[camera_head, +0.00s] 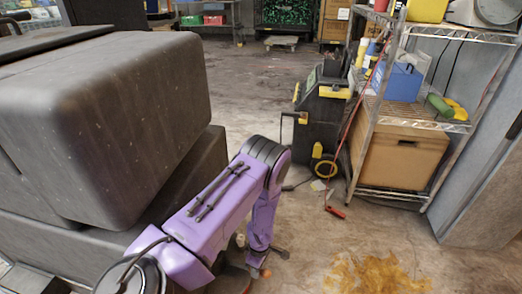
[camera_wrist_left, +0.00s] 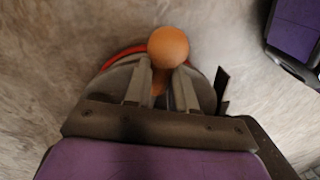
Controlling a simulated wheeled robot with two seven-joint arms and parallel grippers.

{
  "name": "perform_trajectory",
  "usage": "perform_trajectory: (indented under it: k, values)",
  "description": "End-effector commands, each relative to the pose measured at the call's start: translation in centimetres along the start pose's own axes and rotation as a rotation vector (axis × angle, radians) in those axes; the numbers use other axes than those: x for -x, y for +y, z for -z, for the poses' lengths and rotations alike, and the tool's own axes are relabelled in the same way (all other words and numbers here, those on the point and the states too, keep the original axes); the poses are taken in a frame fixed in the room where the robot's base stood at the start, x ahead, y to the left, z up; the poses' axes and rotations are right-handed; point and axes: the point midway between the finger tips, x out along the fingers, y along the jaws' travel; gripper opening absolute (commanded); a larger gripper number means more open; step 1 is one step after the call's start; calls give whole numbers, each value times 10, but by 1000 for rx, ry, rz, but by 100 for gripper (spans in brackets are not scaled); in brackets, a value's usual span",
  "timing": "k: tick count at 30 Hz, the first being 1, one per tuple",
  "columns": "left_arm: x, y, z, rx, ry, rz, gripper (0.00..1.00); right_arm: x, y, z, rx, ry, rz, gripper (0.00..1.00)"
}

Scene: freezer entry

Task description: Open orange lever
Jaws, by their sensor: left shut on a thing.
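The orange lever shows in the left wrist view as a round orange knob (camera_wrist_left: 168,47) on a short stem. My left gripper (camera_wrist_left: 162,75) has its two fingers on either side of the stem, just below the knob, and is shut on it. A round grey part with a red-orange rim (camera_wrist_left: 125,54) lies behind the fingers. In the head view my purple left arm reaches down at the lower middle, and a small orange part (camera_head: 265,273) shows near its end. The arm hides most of the lever's mount there. My right gripper is in neither view.
A bulky dark padded block (camera_head: 100,125) fills the left of the head view, close to my arm. A metal shelf rack (camera_head: 385,195) with boxes stands at right. A black-and-yellow machine (camera_head: 318,125) stands beyond. The floor has a yellow-brown stain (camera_head: 375,275).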

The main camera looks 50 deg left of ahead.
Motion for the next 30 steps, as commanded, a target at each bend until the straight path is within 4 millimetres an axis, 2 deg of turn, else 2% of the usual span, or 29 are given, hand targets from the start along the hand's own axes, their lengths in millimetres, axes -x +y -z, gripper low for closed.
perform_trajectory:
  k: [7, 8, 9, 10, 17, 20, 23, 30]
  values:
    - [0, 4, 2, 9, 5, -9, 0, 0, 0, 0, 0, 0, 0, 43]
    - [0, 4, 2, 9, 5, -10, 31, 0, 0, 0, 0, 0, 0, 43]
    - [0, 4, 2, 8, 5, -10, 44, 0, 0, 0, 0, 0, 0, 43]
    - [0, 4, 2, 7, 5, -10, 51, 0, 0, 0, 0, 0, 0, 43]
    - [0, 3, 0, 3, 4, -7, 51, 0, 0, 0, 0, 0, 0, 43]
    - [6, 3, 0, 1, 3, -7, 51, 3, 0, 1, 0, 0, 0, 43]
    - [26, 3, -1, 1, 3, -8, 51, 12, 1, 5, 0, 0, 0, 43]
    - [84, 2, 0, 3, 4, -9, 51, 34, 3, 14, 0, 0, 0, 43]
